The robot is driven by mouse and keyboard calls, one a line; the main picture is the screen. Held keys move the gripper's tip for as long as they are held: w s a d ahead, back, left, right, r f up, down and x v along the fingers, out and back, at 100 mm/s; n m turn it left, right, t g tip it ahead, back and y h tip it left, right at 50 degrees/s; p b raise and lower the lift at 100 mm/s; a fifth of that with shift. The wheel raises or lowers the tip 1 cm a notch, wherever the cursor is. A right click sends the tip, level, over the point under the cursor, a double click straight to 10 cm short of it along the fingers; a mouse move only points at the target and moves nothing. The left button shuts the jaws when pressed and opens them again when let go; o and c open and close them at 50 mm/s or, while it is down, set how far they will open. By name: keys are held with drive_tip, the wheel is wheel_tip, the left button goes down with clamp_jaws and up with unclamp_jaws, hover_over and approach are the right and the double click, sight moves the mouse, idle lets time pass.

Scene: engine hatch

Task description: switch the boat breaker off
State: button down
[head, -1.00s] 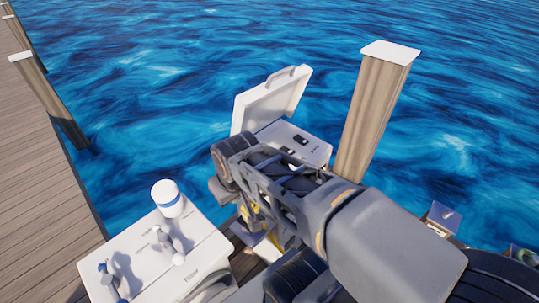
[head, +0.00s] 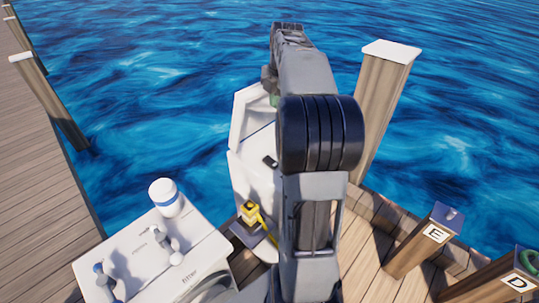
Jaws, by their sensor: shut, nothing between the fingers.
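The white box (head: 254,183) with its lid (head: 243,118) raised stands at the dock's far edge, in the middle of the head view. A small dark switch (head: 270,162) shows on its white top panel, just left of my arm. Its on or off position is too small to tell. My arm rises in front of the box and covers the right part of its panel and lid. My gripper's fingers are hidden behind the arm, so I cannot see whether they touch anything.
A yellow object (head: 250,213) sits beside the box. A tall wooden post (head: 380,105) rises to the right. Posts marked E (head: 425,240) and D (head: 500,280) stand at lower right.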

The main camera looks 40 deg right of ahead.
sight(270, 158)
drive_tip(key=shift+d, duration=0.35)
drive_tip(key=w+f, duration=0.1)
drive_tip(key=f, duration=0.7)
drive_tip(key=w+f, duration=0.1)
drive_tip(key=f, duration=0.6)
drive_tip(key=w+f, duration=0.1)
drive_tip(key=f, duration=0.7)
drive_tip(key=shift+w+a+f+b, duration=0.2)
drive_tip(key=shift+a+f+b, duration=0.15)
drive_tip(key=shift+w+f+g+p, duration=0.1)
drive_tip(key=shift+f+g+p, duration=0.2)
